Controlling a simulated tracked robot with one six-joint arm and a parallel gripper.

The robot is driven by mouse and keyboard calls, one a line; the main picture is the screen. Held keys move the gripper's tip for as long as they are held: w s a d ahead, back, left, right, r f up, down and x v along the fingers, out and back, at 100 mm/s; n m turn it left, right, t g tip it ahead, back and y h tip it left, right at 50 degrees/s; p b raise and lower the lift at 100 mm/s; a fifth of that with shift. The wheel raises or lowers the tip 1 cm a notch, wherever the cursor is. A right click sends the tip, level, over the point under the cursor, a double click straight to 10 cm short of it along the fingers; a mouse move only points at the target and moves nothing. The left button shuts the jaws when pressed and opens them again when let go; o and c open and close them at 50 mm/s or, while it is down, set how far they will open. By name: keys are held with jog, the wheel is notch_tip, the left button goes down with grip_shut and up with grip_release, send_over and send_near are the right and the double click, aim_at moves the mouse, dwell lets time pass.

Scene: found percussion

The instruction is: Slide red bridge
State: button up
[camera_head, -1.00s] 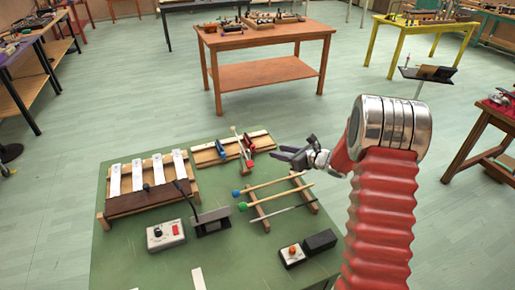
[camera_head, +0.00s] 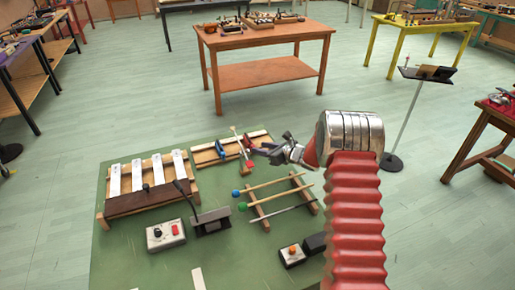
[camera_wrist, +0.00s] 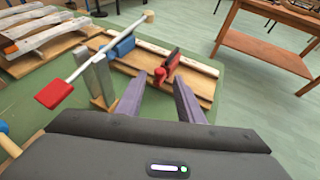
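The red bridge (camera_wrist: 170,66) is a small upright red block on a long wooden board (camera_wrist: 198,85). In the head view it shows as a small red piece (camera_head: 248,142) on the board at the back of the green table. My gripper (camera_wrist: 159,80) is open, its two purple fingers apart. In the wrist view the bridge lies just ahead, between the fingertip lines; I cannot tell if either finger touches it. In the head view my gripper (camera_head: 262,151) is just right of the bridge. A blue block (camera_wrist: 121,47) stands farther left on the board.
A white rod with a red paddle (camera_wrist: 53,93) stands on a grey post (camera_wrist: 99,78), close left of my fingers. A xylophone (camera_head: 150,180) and mallets on a wooden rack (camera_head: 255,208) share the green table (camera_head: 130,250).

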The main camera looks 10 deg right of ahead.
aim_at(249, 143)
jog(key=shift+x, duration=1.65)
jog(key=shift+c, duration=0.4)
grip_shut()
